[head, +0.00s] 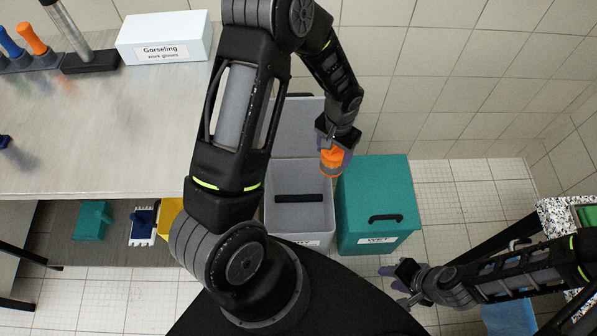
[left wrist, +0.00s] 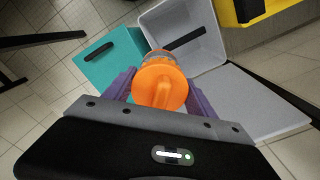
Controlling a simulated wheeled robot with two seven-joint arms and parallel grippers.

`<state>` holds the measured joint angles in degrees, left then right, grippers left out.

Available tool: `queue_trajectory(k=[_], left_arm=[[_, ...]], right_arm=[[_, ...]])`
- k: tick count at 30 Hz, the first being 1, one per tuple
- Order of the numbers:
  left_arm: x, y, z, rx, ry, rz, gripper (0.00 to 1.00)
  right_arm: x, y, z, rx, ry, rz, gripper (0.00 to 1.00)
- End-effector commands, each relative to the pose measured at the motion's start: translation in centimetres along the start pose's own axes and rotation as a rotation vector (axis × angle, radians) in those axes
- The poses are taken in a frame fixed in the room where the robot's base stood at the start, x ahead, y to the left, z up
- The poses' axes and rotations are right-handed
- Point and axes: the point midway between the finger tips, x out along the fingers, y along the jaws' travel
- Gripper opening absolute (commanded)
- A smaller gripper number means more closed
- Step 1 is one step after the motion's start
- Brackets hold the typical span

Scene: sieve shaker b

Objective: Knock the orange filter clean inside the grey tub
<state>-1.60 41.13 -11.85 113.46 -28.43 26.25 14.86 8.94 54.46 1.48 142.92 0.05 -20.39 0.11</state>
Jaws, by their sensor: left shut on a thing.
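The orange filter (head: 332,162) is round with a greyish band at its lower end. In the left wrist view its orange cap and raised handle (left wrist: 160,86) sit between purple fingers. My left gripper (head: 335,146) is shut on it and holds it up near the right rim of the grey tub, close to the teal bin. The grey tub (head: 283,222) stands open on the floor with a black bar across its inside; it also shows in the left wrist view (left wrist: 205,55). My right gripper (head: 397,285) looks open and empty, low at the right.
A closed teal bin (head: 375,190) with a black handle stands right of the tub. The grey lid (head: 292,130) is raised behind the tub. A steel table (head: 110,130) at left carries a white glove box (head: 163,38). A yellow container (head: 170,218) is left of the tub.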

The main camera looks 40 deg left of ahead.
Motion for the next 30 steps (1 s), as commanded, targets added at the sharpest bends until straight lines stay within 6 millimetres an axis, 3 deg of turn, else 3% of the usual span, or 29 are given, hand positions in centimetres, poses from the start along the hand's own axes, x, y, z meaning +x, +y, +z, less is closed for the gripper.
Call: queue_trajectory(k=[1,3,6,9,15,30], left_arm=[[3.4,-1.1,0.8,0.009,-0.005,-0.004,0.04],[6.3,-2.8,1.6,0.019,-0.004,-0.004,0.04],[9.7,-5.2,2.9,0.036,-0.003,-0.003,0.05],[11.8,-7.3,3.8,0.052,-0.001,-0.002,0.05],[12.9,-8.8,4.5,0.073,0.002,0.000,0.04],[13.8,-8.7,4.5,0.074,0.001,0.000,0.04]], right_arm=[[1.8,0.7,0.0,0.000,0.001,-0.001,0.36],[3.0,1.1,-0.1,-0.001,0.002,-0.001,0.36],[4.3,1.6,-0.1,-0.002,0.004,-0.002,0.36],[5.1,1.9,-0.2,-0.002,0.005,-0.003,0.36],[5.4,2.0,-0.2,-0.003,0.006,-0.003,0.36],[6.0,2.2,-0.2,-0.003,0.006,-0.003,0.36]])
